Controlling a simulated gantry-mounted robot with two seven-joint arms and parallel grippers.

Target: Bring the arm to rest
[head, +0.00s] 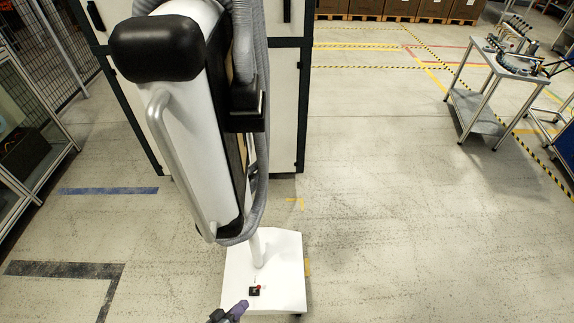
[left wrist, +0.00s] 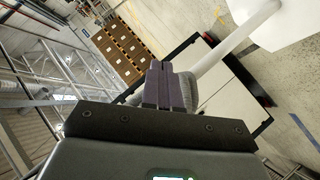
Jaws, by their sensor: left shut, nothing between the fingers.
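My left gripper (head: 238,308) shows at the bottom edge of the head view, with dark purple fingers, beside the front left corner of a white base plate. In the left wrist view its purple fingers (left wrist: 163,85) lie together, shut, with nothing held. The rest of the left arm is out of frame in the head view. My right gripper is in neither view.
A tall white unit (head: 180,110) with a black top, handle and grey hose stands ahead on a white base (head: 285,265). Dark-framed cabinets (head: 285,110) are behind it. A metal trolley (head: 480,115) stands far right. The floor right of the base is clear.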

